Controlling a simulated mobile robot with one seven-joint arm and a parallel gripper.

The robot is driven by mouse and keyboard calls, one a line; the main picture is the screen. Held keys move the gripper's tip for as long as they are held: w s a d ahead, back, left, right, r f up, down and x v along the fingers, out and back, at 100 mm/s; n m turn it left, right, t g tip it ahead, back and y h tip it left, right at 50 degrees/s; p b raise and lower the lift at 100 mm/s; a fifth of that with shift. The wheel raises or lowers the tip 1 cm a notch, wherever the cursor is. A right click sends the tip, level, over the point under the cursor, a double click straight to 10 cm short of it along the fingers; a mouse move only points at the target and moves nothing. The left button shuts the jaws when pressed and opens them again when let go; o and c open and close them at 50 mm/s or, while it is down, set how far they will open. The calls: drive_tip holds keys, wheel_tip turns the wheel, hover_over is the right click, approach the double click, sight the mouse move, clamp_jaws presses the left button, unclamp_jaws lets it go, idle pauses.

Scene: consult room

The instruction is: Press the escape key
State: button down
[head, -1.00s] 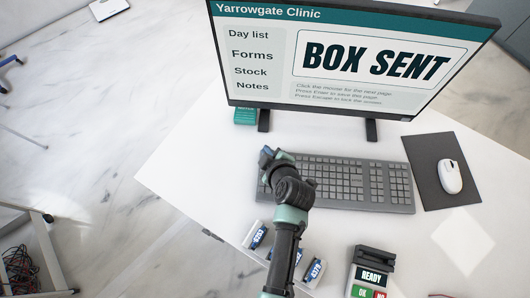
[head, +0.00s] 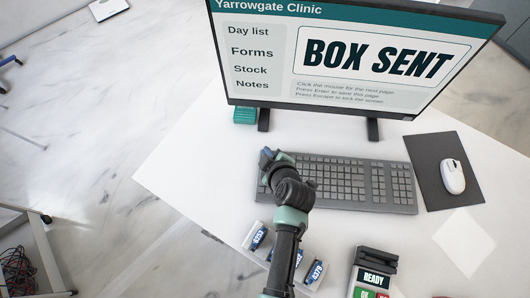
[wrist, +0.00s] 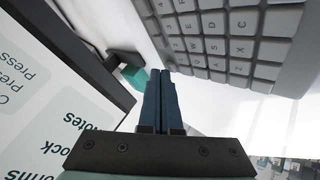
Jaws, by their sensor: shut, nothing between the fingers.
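The grey keyboard (head: 345,180) lies on the white desk below the monitor. My gripper (head: 266,156) is at its far left corner in the head view, where my arm covers the left-end keys. In the wrist view the two dark blue fingers of my gripper (wrist: 160,74) are together and empty, with their tips beside the corner of the keyboard (wrist: 225,40). I cannot make out the escape key; it seems hidden at that corner. Whether the tips touch a key cannot be told. The monitor (head: 350,50) reads "BOX SENT".
A white mouse (head: 453,176) sits on a dark mat (head: 432,160) at the right. A teal box (head: 245,115) stands by the monitor's left foot. Small labelled boxes (head: 257,236) and a card terminal (head: 373,275) reading "READY" are at the front. Bare desk lies left of the keyboard.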

drive_tip(key=shift+f, duration=0.2)
idle(0.5)
drive_tip(key=shift+r+p, duration=0.35)
drive_tip(key=shift+r, duration=0.4)
wheel_tip(320, 180, up, 5)
drive_tip(key=p, duration=0.4)
drive_tip(key=shift+r, duration=0.1)
idle(0.6)
